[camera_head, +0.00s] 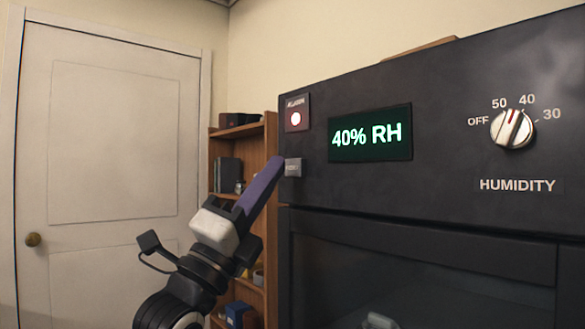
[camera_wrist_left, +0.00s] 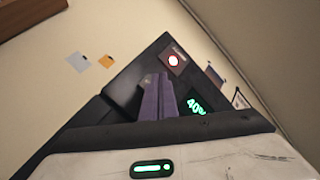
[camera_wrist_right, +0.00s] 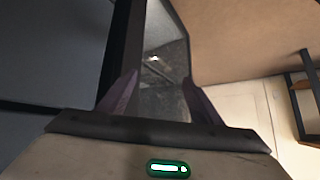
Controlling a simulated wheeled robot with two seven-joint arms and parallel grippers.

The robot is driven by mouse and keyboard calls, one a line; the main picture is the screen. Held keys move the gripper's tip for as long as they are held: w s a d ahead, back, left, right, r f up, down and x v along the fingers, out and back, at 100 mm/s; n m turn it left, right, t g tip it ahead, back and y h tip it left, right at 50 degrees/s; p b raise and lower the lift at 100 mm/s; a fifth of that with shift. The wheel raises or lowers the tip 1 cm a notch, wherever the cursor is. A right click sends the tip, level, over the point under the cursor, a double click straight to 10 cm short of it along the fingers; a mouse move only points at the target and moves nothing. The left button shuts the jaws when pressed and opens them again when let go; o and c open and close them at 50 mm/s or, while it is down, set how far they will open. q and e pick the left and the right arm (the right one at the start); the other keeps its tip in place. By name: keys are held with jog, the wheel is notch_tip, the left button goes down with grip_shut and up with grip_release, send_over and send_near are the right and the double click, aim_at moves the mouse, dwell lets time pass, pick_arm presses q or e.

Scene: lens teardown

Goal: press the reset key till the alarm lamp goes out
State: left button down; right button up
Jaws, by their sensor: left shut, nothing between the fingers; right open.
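The alarm lamp (camera_head: 295,119) glows bright, whitish with a red surround, at the dark cabinet's upper left; it is also lit in the left wrist view (camera_wrist_left: 173,61). The small grey reset key (camera_head: 293,168) is just below it, its lettering too small to read. My left gripper (camera_head: 277,164) is shut and empty, its purple fingertips at the key's left edge. I cannot tell whether they touch it. In the left wrist view the closed fingers (camera_wrist_left: 155,82) hide the key.
The cabinet front carries a green display (camera_head: 370,133) reading 40% RH and a humidity dial (camera_head: 512,128) to its right. Below is a dark glass window (camera_head: 430,275). A wooden shelf (camera_head: 258,140) stands behind my left arm, and a white door (camera_head: 110,150) is at left.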

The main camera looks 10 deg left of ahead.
dwell(0.6)
pick_arm(q)
jog(key=shift+w+d, duration=0.25)
jog(key=shift+w, duration=0.1)
jog(key=shift+w+d+p, duration=0.3)
jog(key=shift+w+p, duration=0.05)
dwell(0.7)
dwell(0.3)
jog(key=shift+s+a, duration=0.55)
jog(key=shift+s, duration=0.15)
jog(key=s+a, duration=0.1)
jog(key=s, duration=0.1)
jog(key=s+a, duration=0.2)
dwell(0.4)
